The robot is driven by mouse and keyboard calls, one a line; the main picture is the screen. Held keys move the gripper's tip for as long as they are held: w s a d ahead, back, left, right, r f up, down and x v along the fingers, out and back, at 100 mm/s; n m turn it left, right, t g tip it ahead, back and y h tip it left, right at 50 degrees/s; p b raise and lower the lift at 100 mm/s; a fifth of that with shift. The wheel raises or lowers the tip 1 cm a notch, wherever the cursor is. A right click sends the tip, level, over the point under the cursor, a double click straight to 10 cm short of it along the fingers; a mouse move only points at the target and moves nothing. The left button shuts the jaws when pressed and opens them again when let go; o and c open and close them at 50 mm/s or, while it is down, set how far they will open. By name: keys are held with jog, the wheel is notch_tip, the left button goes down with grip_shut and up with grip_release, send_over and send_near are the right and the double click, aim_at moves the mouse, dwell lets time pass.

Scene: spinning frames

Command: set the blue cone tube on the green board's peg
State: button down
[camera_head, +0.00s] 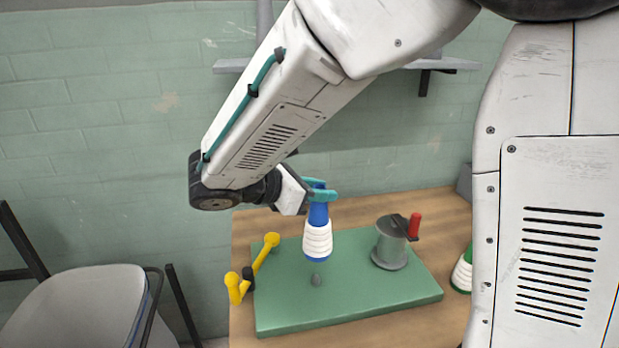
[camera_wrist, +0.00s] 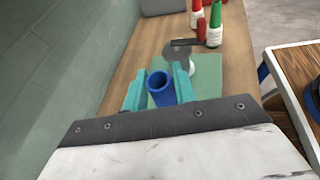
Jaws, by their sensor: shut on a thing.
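The blue cone tube (camera_head: 318,215) is held upright in my gripper (camera_head: 318,190), with white yarn wound around its lower part. My gripper is shut on its upper end; the teal fingers (camera_wrist: 160,90) sit on both sides of the tube's open top (camera_wrist: 159,84) in the wrist view. The green board (camera_head: 350,308) lies on the wooden table. A short dark grey peg (camera_head: 316,280) stands on the board, just below the tube's lower end in the head view. I cannot tell the exact gap or alignment between them. The peg is hidden in the wrist view.
A grey cylinder with a red-handled crank (camera_head: 391,244) stands on the board's right part. Yellow arms (camera_head: 262,256) are at its left edge. A green cone with white yarn (camera_head: 462,270) stands right of the board. Red and green cones (camera_wrist: 207,30) show in the wrist view.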

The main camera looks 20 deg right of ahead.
aim_at(311, 229)
jog(key=shift+f, duration=4.1)
jog(key=shift+s+a, duration=0.2)
jog(key=shift+s, duration=0.05)
jog(key=shift+f, duration=0.5)
jog(key=c, duration=1.1)
grip_release()
jog(key=shift+o, duration=0.2)
